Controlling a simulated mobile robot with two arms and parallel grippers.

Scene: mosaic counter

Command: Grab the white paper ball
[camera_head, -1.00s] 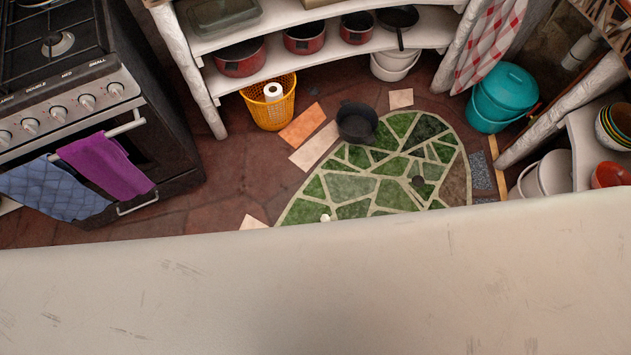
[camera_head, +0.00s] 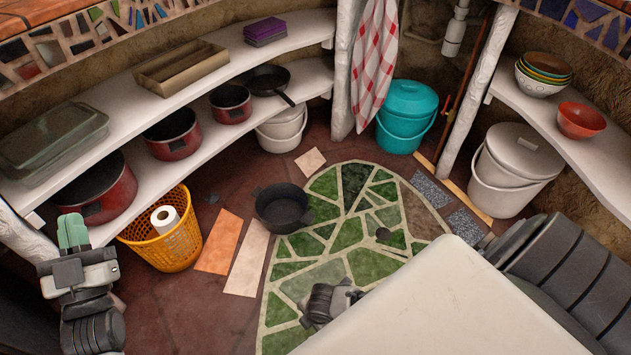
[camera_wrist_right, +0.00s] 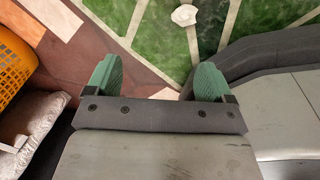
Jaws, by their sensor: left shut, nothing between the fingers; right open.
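The white paper ball (camera_wrist_right: 184,15) is a small crumpled white lump on the green mosaic floor, at the top of the right wrist view. My right gripper (camera_wrist_right: 157,76) is open and empty, its two green fingers wide apart. The ball is ahead of the fingers, nearer the right finger's side, and apart from them. In the head view I cannot make out the ball; my right arm may hide it. My left gripper (camera_head: 73,232) is shut and empty at the left, in front of the lower shelf.
An orange tile (camera_head: 219,242), a yellow basket (camera_head: 170,243) with a paper roll, and shelves (camera_head: 125,195) stand left. A teal bucket (camera_head: 407,117) and a white bucket (camera_head: 513,170) stand behind and right.

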